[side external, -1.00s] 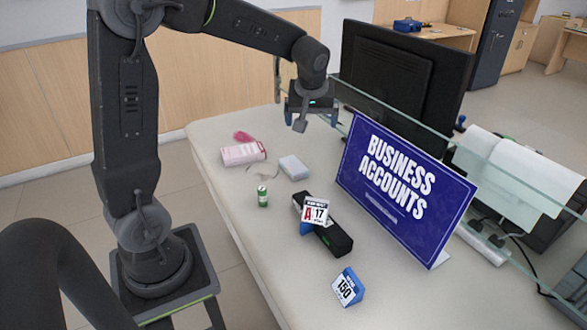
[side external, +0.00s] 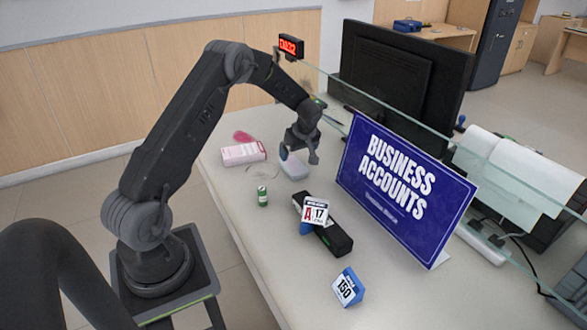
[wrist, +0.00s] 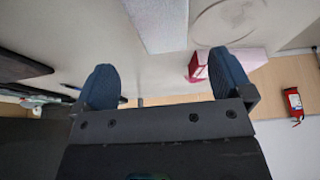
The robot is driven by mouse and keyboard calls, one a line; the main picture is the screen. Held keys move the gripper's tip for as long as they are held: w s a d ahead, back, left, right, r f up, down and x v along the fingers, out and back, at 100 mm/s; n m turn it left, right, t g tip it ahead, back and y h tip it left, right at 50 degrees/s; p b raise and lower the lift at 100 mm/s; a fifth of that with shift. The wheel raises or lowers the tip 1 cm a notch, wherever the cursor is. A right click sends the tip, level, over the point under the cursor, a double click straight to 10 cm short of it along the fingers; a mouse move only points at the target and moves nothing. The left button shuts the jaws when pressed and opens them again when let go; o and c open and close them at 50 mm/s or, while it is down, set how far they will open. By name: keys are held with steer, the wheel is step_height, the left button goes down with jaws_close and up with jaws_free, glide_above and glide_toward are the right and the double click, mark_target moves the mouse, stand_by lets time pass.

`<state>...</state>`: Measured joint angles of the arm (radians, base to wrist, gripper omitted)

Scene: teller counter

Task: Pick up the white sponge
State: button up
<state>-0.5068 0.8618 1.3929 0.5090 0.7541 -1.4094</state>
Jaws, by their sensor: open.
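The white sponge (side external: 294,170) is a pale block lying flat on the counter, right of the pink-and-white box. In the wrist view the sponge (wrist: 158,22) shows at the top, between and beyond my fingertips, cut off by the frame edge. My gripper (side external: 299,159) is open and empty. It hangs above the sponge, with its fingers pointing down and partly covering the sponge's far side. In the wrist view my gripper (wrist: 163,66) has both blue fingers wide apart with nothing between them.
A pink-and-white box (side external: 243,154) lies left of the sponge, with a pink item (side external: 243,136) behind it. A green can (side external: 262,197) and a black object with a number card (side external: 335,238) stand nearer. A blue sign (side external: 405,190) and glass panel border the right.

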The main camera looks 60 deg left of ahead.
mark_target(293, 164)
steer(key=x, duration=0.5)
steer(key=shift+s+d+f, duration=0.2)
steer(key=shift+d+f, duration=0.05)
steer(key=shift+f, duration=0.15)
steer(key=shift+a+f, duration=0.25)
steer(key=shift+f, duration=0.25)
steer(key=shift+c, duration=0.3)
steer(key=c, duration=0.9)
steer(key=shift+r, duration=0.15)
steer(key=shift+c, duration=0.2)
